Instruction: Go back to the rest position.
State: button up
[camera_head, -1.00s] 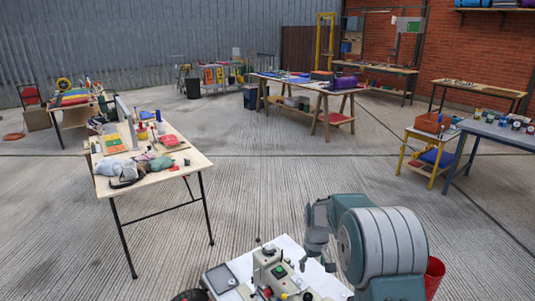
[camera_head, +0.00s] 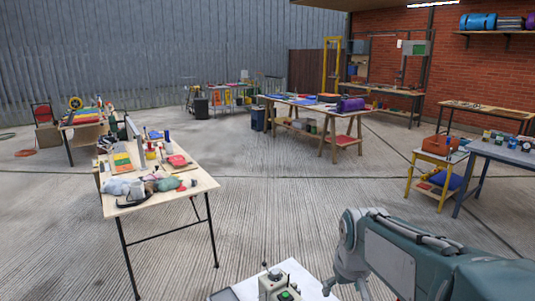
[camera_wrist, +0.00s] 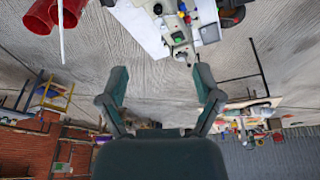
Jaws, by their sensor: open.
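My gripper shows in the wrist view (camera_wrist: 161,88), its two dark green fingers spread wide with nothing between them. In the head view my grey and teal arm fills the lower right corner, and the gripper's fingers are hard to make out there. In the wrist view the scene is turned over, with the concrete floor beyond the fingers. A grey control box with a green button (camera_head: 284,296) stands on a white surface (camera_head: 316,290) left of my arm. The box also shows in the wrist view (camera_wrist: 179,38), beyond the fingers.
A light wooden table (camera_head: 200,185) with cloths and bottles stands at left. A long wooden workbench (camera_head: 350,112) is at the back middle. A grey-blue table (camera_head: 490,152) and a yellow stand (camera_head: 412,183) are at right. Red buckets (camera_wrist: 38,90) show in the wrist view. Open concrete floor lies between.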

jog(key=s+r+m+t, duration=0.1)
jog(key=s+r+t, duration=0.1)
jog(key=s, duration=1.5)
jog(key=shift+s+m, duration=0.15)
jog(key=shift+m, duration=0.15)
